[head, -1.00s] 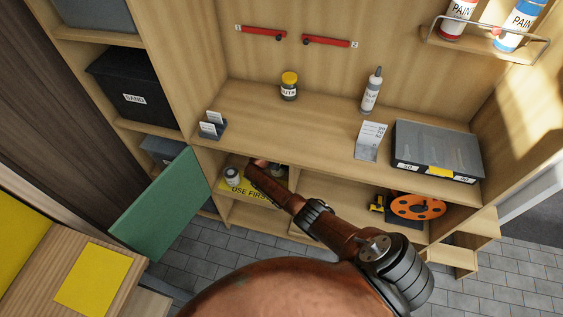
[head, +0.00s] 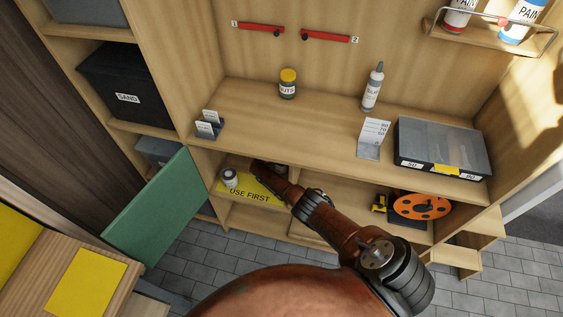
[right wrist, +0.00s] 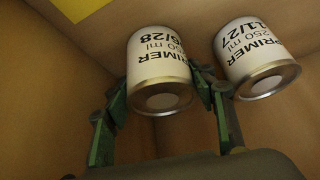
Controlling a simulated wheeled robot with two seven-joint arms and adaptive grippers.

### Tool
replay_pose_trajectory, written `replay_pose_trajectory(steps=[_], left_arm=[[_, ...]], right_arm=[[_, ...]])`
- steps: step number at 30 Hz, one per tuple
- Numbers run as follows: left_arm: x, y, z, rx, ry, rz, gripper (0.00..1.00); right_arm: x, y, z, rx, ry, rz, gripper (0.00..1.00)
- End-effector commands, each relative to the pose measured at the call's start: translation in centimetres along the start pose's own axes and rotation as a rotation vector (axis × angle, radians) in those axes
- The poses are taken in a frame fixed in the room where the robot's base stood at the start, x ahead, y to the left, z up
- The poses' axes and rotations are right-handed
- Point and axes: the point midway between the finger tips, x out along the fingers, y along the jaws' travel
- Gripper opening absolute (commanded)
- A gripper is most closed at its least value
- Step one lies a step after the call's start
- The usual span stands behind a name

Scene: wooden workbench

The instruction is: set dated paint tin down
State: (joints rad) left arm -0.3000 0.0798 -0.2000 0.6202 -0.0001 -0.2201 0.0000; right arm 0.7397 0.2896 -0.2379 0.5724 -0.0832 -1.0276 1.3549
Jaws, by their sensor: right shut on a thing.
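A white primer tin (right wrist: 158,60) with a printed date ending in 6/28 is between the green fingers of my right gripper (right wrist: 163,82), which is shut on it. A second white primer tin (right wrist: 255,60), marked 11/27, stands just outside the right-hand finger in the right wrist view. In the head view one small white tin (head: 229,177) stands at the left end of the yellow USE FIRST mat (head: 250,191) on the lower shelf. My right forearm reaches into this compartment and hides the gripper and held tin there. My left gripper is not in view.
The worktop edge overhangs the lower compartment, and an upright divider (head: 292,180) bounds it on the right. A green panel (head: 155,208) stands out on the left. An orange reel (head: 421,206) sits in the right compartment. The mat's front part is bare.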

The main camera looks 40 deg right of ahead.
Motion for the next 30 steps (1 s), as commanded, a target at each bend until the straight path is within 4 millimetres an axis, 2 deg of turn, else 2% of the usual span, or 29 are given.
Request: replay_pose_trajectory(steps=[2,3,9,20,23,27,30], left_arm=[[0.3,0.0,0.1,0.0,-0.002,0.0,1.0],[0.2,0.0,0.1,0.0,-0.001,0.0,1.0],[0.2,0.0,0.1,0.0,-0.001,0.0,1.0],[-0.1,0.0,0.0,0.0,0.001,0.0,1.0],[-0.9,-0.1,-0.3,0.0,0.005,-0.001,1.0],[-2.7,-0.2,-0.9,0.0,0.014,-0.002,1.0],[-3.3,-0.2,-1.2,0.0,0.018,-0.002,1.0]], right_arm=[[0.3,-0.1,0.2,-0.001,0.001,-0.001,0.15],[0.2,0.0,0.2,0.0,-0.001,0.0,0.54],[0.2,0.0,0.2,0.0,0.0,0.0,0.68],[-0.2,0.0,-0.1,0.0,0.0,0.0,0.69],[-1.3,-0.1,-0.2,0.0,0.0,-0.003,0.69],[-4.2,-0.2,-0.2,0.001,-0.001,-0.006,0.69],[-4.9,-0.1,2.5,-0.002,-0.005,-0.004,0.69]])
